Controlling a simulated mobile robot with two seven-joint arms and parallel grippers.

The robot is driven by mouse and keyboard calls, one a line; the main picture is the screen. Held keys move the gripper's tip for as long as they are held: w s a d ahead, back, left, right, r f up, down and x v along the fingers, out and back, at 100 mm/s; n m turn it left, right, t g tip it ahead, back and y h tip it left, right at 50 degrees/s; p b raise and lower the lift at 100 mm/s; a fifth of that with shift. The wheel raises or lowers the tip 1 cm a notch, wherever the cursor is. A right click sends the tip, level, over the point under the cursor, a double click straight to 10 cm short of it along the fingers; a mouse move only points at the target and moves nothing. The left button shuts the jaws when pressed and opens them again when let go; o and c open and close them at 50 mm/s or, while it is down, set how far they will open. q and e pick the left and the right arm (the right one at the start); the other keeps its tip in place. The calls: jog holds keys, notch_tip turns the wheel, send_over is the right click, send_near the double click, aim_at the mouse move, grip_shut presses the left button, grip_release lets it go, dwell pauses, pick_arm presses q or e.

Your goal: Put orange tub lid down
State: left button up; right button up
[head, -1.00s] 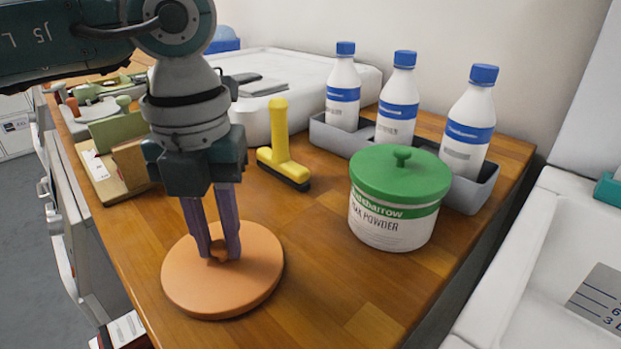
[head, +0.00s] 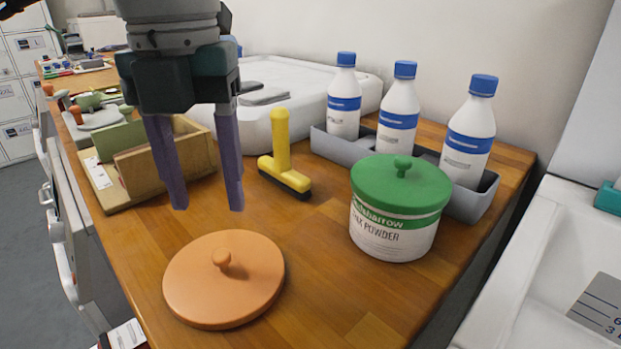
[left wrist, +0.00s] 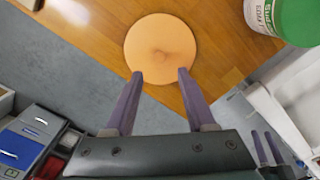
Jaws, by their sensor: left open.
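The orange tub lid (head: 224,283) lies flat on the wooden counter near its front left edge, its small knob facing up. It also shows in the left wrist view (left wrist: 160,47), beyond the fingertips. My left gripper (head: 207,208) is open and empty, above the lid and clear of its knob, with its two purple fingers pointing down. The left gripper's fingers also show in the left wrist view (left wrist: 160,75). My right gripper does not show in the head view.
A white tub with a green lid (head: 400,205) stands right of the orange lid. Behind it, a grey tray (head: 340,144) holds three blue-capped bottles. A yellow-handled brush (head: 283,160) stands mid-counter. A wooden box (head: 190,155) is at left. Bare counter surrounds the orange lid.

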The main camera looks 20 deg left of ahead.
pick_arm(q)
jog(key=shift+r, duration=2.15)
